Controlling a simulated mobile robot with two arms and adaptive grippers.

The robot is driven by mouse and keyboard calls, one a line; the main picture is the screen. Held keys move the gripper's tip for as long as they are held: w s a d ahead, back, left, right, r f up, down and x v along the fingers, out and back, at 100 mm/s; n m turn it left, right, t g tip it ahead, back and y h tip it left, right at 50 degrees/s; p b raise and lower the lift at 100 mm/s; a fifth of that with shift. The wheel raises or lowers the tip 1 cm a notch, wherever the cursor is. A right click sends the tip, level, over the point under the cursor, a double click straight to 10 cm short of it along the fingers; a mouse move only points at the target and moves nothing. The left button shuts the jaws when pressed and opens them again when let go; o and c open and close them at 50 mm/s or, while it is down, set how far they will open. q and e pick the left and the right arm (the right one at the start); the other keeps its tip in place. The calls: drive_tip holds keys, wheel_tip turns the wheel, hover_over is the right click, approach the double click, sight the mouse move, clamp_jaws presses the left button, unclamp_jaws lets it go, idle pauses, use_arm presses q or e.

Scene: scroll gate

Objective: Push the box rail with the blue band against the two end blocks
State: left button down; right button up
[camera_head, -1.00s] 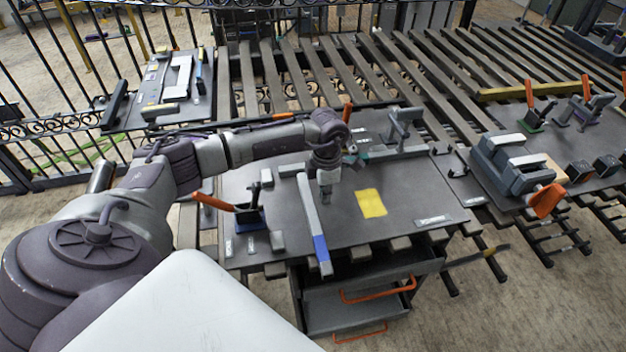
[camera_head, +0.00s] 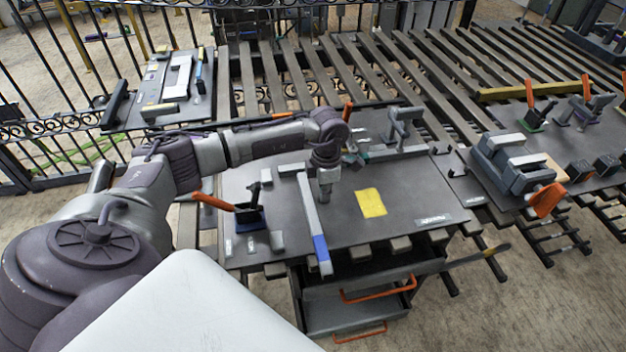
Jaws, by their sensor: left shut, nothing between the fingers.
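The light grey box rail (camera_head: 309,210) with the blue band (camera_head: 321,248) lies lengthwise on the dark worktable, its near end reaching the front edge. My left gripper (camera_head: 325,197) points down just right of the rail, shut and empty. I cannot tell whether it touches the rail. My right gripper is out of view.
A toggle clamp with an orange handle (camera_head: 211,202) stands left of the rail. A yellow patch (camera_head: 370,203) lies on the bare table at right. A grey bar and bracket (camera_head: 402,130) stand behind. An open drawer (camera_head: 372,274) juts out below the front edge.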

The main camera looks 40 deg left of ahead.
sight(304, 198)
use_arm(q)
drive_tip(key=shift+s+a, duration=0.1)
drive_tip(key=shift+a, duration=0.05)
drive_tip(key=shift+s+a+p, duration=0.5)
drive_tip(key=shift+s+a, duration=1.1)
drive_tip(key=shift+s, duration=0.3)
drive_tip(key=shift+s+a, duration=1.15)
drive_tip(key=shift+s, duration=0.15)
drive_tip(key=shift+w+f, duration=0.1)
drive_tip(key=shift+w+d, duration=0.1)
drive_tip(key=shift+d, duration=0.1)
drive_tip(key=shift+w+d+b, duration=0.3)
drive_tip(key=shift+w+d, duration=0.25)
drive_tip(key=shift+w, duration=0.1)
drive_tip(key=shift+r, duration=0.2)
